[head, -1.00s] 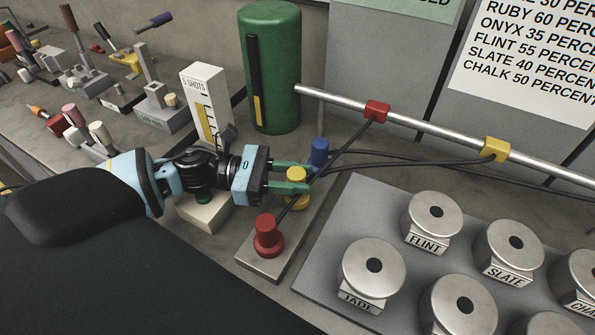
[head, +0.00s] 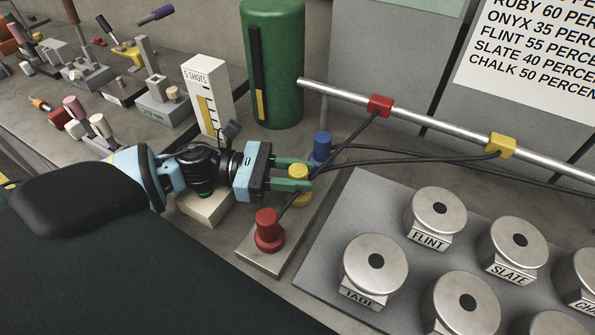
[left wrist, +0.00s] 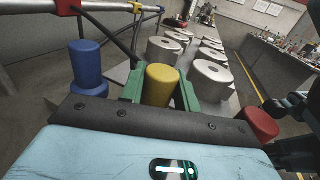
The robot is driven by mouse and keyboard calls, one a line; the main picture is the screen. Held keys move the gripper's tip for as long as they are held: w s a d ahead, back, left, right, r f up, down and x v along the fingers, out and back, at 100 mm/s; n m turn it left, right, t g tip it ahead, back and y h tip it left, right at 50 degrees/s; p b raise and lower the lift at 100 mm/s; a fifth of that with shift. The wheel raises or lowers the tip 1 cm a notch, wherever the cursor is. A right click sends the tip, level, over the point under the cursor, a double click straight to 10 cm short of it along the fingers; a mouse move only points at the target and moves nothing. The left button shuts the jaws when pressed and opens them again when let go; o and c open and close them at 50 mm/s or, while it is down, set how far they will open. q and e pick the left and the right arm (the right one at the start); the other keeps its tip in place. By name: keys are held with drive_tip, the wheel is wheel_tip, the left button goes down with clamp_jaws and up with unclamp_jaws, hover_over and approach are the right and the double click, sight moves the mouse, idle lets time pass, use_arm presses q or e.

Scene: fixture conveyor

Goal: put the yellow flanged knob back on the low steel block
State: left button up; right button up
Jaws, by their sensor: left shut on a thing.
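The yellow flanged knob (head: 299,173) is between the green fingers of my left gripper (head: 295,174), which is shut on it. It also shows upright between the fingers in the left wrist view (left wrist: 161,84). The knob is over the middle of the low steel block (head: 262,260), in line between the blue knob (head: 322,148) and the red knob (head: 268,231). Its lower part is partly hidden by a finger and a cable, so I cannot tell whether its flange touches the block. My right gripper is not in view.
A dark cable runs in front of the yellow knob up to the red clamp (head: 380,105) on the steel rail (head: 435,123). A grey plate (head: 335,230) with several labelled steel cylinders lies right of the block. A green tank (head: 273,60) and white gauge box (head: 207,95) stand behind.

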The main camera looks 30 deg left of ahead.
use_arm(q)
drive_tip(key=shift+f, duration=0.25)
drive_tip(key=o, duration=1.2)
